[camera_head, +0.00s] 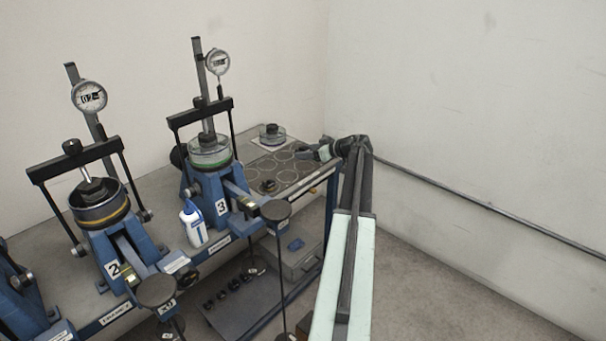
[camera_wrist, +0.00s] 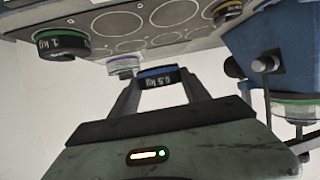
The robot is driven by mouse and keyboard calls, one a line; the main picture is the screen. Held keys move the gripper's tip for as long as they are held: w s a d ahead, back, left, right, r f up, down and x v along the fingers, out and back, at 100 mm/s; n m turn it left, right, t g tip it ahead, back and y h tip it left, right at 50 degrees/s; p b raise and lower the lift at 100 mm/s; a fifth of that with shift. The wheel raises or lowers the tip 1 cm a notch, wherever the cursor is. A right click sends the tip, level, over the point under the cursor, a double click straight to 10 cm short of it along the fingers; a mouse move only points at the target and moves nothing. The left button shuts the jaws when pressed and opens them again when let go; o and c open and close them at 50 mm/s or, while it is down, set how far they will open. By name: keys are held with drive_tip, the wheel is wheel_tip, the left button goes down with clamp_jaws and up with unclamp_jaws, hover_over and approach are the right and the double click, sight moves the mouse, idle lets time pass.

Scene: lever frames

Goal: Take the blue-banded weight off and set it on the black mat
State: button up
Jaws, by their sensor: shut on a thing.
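My gripper (camera_head: 318,152) is at the far right end of the bench in the head view, beside the dark grey mat (camera_head: 291,177) marked with circles. In the wrist view my gripper (camera_wrist: 158,77) is shut on a dark weight with a blue band (camera_wrist: 157,72), labelled 0.5 kg, held between the fingertips. The circled mat (camera_wrist: 118,22) shows along the top of the wrist view, apart from the held weight in the picture. The held weight is hard to make out in the head view.
A yellow-banded weight (camera_head: 267,187) stands on the circled mat. A green-banded 1 kg weight (camera_wrist: 62,46) shows in the wrist view. Frame 3 (camera_head: 213,190), frame 2 (camera_head: 120,250) and a white bottle (camera_head: 193,225) stand to the left. Several circles look empty.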

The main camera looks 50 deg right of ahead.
sight(302, 174)
drive_tip(key=shift+w+f+h+b, duration=0.3)
drive_tip(key=shift+w+f+b, duration=0.1)
drive_tip(key=shift+w+f, duration=0.6)
drive_tip(key=shift+w+f+m, duration=0.1)
drive_tip(key=shift+w+m, duration=0.15)
drive_tip(key=shift+m, duration=0.05)
wheel_tip(302, 174, down, 6)
drive_tip(key=b, duration=0.6)
drive_tip(key=shift+f+b, duration=0.4)
drive_tip(key=shift+b, duration=0.05)
drive_tip(key=o, duration=1.7)
drive_tip(key=shift+o, duration=0.2)
